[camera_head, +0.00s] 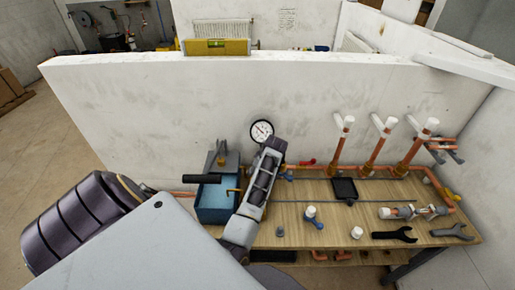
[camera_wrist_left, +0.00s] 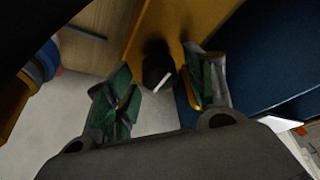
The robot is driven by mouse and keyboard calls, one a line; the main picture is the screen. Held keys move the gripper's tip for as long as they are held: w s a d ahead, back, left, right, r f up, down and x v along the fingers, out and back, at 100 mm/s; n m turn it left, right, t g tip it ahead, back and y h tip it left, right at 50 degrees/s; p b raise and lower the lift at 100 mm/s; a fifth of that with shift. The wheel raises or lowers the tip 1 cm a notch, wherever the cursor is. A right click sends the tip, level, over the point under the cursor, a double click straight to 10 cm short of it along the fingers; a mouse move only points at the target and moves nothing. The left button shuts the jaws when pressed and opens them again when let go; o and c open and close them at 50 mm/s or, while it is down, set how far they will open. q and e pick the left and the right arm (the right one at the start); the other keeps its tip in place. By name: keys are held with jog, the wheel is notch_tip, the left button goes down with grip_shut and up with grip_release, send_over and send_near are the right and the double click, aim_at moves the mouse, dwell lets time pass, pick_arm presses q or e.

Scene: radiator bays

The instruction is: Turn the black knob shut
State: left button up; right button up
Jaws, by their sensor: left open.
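In the left wrist view a short black knob (camera_wrist_left: 158,66) stands in front of a yellow-brown surface (camera_wrist_left: 160,22). My left gripper (camera_wrist_left: 163,90) is open, with one green-lined finger on each side of the knob. The knob appears near the fingertips, nearer the right finger; I cannot tell whether either touches it. In the head view my left gripper (camera_head: 270,150) is at the far end of my arm, by the white wall below the round gauge (camera_head: 262,131). I cannot pick out the knob there. My right gripper is not in view.
A blue bin (camera_head: 214,203) stands left of my arm. The workbench (camera_head: 330,228) holds copper pipes with white-topped valves (camera_head: 378,140), a black square tray (camera_head: 344,189) and wrenches (camera_head: 394,235). A white wall (camera_head: 130,110) stands behind it.

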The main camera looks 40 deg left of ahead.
pick_arm(q)
jog(key=c, duration=1)
